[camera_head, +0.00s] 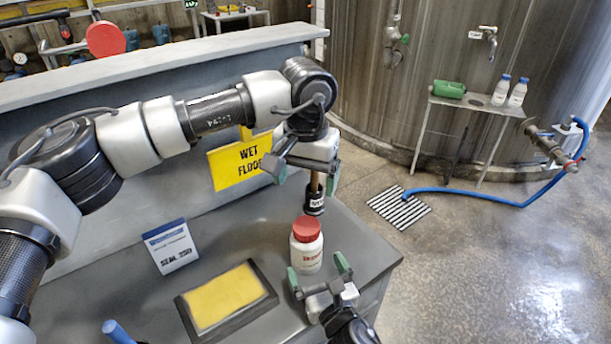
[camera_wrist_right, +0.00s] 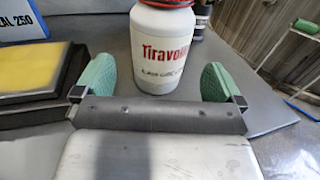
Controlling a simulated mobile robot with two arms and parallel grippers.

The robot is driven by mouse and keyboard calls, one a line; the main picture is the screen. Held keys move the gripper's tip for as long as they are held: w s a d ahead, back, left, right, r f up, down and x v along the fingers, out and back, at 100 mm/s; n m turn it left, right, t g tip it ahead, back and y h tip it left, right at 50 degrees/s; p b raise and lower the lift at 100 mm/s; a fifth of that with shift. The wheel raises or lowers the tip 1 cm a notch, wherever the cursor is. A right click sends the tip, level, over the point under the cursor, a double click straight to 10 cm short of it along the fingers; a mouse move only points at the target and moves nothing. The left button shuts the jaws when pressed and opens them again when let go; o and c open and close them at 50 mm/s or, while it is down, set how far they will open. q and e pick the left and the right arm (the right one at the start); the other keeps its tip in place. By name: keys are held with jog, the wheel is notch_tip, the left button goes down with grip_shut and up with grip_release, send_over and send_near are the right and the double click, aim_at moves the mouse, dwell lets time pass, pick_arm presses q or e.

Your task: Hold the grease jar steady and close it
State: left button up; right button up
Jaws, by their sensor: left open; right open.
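The grease jar (camera_head: 306,255) is a white jar with red lettering, standing upright near the right end of the grey counter. Its red lid (camera_head: 306,229) sits on top; I cannot tell how tightly. The jar also shows in the right wrist view (camera_wrist_right: 162,50), its top cut off. My right gripper (camera_head: 319,272) is open, on the near side of the jar. In the right wrist view its green fingertips (camera_wrist_right: 160,80) are spread left and right of the jar's base, apart from it. My left gripper (camera_head: 307,174) is open, higher up and behind the jar, above the dark-based object.
A yellow pad in a dark tray (camera_head: 268,300), a SEAL 250 card (camera_head: 172,246) and a blue handle (camera_head: 117,331) are to the left. A yellow wet-floor sign (camera_head: 232,166) is behind. The counter's right edge is close.

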jog(key=v, duration=0.5)
jog(key=shift+s+d+b, duration=0.1)
jog(key=shift+s+b, duration=0.2)
jog(key=shift+b, duration=0.05)
